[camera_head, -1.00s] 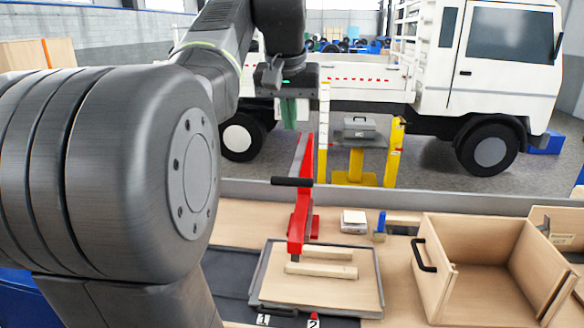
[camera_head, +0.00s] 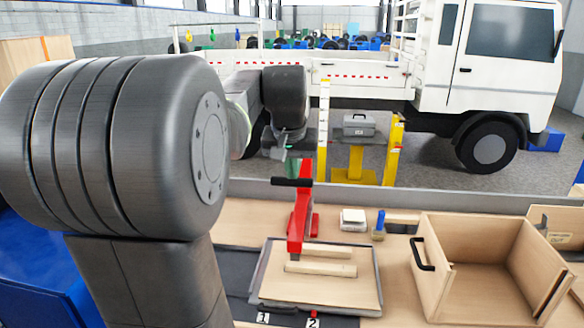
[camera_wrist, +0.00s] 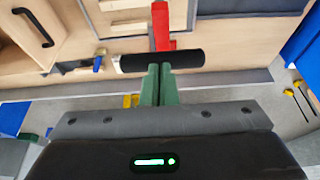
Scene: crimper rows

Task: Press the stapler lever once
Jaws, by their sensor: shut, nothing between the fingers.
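The stapler is a red tool (camera_head: 300,222) with a long red lever that carries a black crossbar handle (camera_head: 291,182). It stands at the back edge of a tray on the bench. My gripper (camera_head: 292,172) is shut and empty, its green fingers pointing down at the handle. In the wrist view the handle (camera_wrist: 190,60) lies across the tips of my gripper (camera_wrist: 160,68), with a bit of the red lever (camera_wrist: 160,25) beyond it. The fingertips look very close to the handle; I cannot tell whether they touch it. My wrist hides part of the lever's upper end.
The tray (camera_head: 373,300) holds two pale wooden bars (camera_head: 320,268). Labels 1 and 2 (camera_head: 312,320) sit in front. An open wooden box (camera_head: 440,290) is at the right. A white block (camera_head: 353,218) and a blue-handled tool (camera_head: 380,222) lie behind the tray.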

